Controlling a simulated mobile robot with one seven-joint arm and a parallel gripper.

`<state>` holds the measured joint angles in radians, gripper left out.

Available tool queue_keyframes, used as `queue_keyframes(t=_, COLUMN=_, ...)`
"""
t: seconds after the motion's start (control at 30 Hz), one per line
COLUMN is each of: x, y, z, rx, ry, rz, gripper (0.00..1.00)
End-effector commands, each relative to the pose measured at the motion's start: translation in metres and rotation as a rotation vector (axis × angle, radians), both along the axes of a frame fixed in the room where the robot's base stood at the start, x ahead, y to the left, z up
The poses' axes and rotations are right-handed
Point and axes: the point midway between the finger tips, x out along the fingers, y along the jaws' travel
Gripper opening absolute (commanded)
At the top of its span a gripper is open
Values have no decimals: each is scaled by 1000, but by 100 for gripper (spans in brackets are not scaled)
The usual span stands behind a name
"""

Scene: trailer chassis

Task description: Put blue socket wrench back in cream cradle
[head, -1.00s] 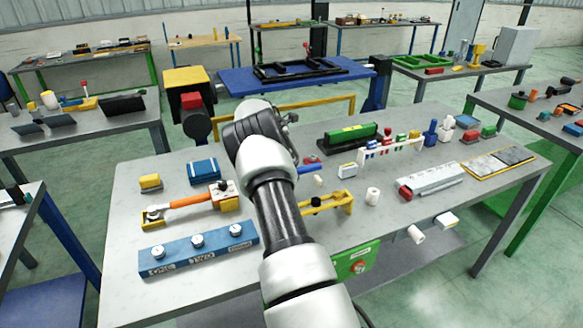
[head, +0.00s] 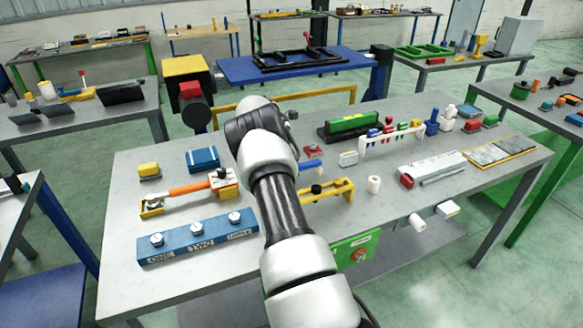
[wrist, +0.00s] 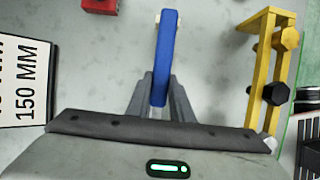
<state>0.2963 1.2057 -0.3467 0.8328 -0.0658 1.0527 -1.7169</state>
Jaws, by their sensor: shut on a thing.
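The blue socket wrench shows as a blue bar (wrist: 166,58) in the wrist view, upright in the picture. My gripper (wrist: 161,82) is shut on its near part. Small cream edges, likely the cream cradle (wrist: 158,16), show on both sides of the bar's far end. I cannot tell whether the bar rests on the cradle or hovers above it. In the head view the end of the blue wrench (head: 312,164) sticks out right of my arm. The gripper and most of the cradle are hidden there.
A yellow bracket (head: 344,186) with black knobs stands close by and shows at right in the wrist view (wrist: 262,62). A red piece (head: 314,151) and a white block (head: 348,159) lie near. A 150 MM sign (wrist: 22,82) is at left in the wrist view.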

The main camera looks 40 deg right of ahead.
Motion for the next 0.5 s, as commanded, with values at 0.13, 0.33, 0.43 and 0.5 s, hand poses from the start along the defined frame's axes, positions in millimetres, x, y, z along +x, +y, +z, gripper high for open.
queue_keyframes(t=0.13, x=0, y=0, z=1, rx=-1, ry=-2, rz=0, gripper=0)
queue_keyframes(t=0.33, x=1, y=0, z=1, rx=-1, ry=-2, rz=1, gripper=0)
queue_keyframes(t=0.43, x=1, y=0, z=1, rx=-1, ry=-2, rz=1, gripper=27)
queue_keyframes(t=0.5, x=0, y=0, z=1, rx=-1, ry=-2, rz=1, gripper=39)
